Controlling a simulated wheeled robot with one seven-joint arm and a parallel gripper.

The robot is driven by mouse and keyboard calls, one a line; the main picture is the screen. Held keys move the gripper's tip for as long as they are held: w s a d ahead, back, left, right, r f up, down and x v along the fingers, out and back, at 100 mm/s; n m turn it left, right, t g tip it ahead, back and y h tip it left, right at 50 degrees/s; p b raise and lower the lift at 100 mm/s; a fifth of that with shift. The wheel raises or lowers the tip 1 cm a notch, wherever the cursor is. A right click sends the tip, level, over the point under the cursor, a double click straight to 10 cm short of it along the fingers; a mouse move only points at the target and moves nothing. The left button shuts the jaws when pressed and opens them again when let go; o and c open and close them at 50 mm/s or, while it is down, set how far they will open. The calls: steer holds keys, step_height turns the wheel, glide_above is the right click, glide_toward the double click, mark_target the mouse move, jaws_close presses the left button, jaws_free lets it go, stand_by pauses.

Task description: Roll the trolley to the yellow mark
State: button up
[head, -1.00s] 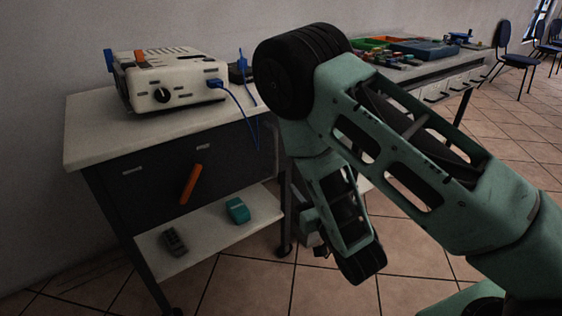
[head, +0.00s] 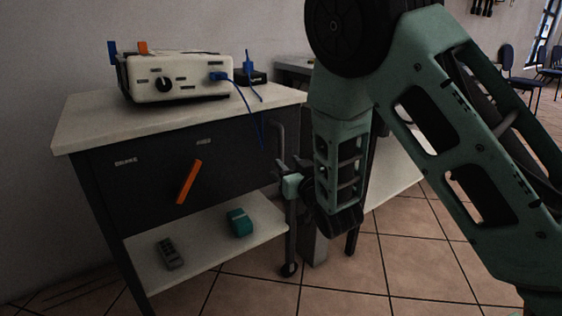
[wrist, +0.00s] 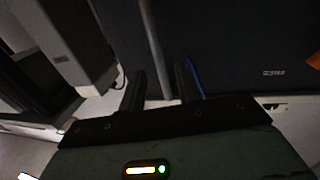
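The trolley, with a white top (head: 85,118), dark drawer box and white lower shelf, stands at the left of the head view. A grey vertical bar (head: 280,140) is at its right end. My gripper (head: 284,181) is low beside that end, partly hidden by my wrist. In the wrist view my gripper (wrist: 160,88) is open, its dark fingers either side of a grey bar (wrist: 152,45), with gaps showing. Whether it touches the bar I cannot tell. No yellow mark is in view.
A white device (head: 180,80) on the trolley has a blue cable (head: 240,95) hanging over the edge, close to a finger in the wrist view. A black box (head: 252,78) sits beside it. Another bench (head: 395,180) stands behind my arm. Tiled floor (head: 400,260) is open at right.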

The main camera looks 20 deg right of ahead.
mark_target(282, 157)
steer(key=w, duration=0.3)
steer(key=w+b, duration=0.1)
steer(key=w, duration=0.1)
steer(key=shift+w+a, duration=0.3)
steer(key=shift+a, duration=0.05)
jaws_close()
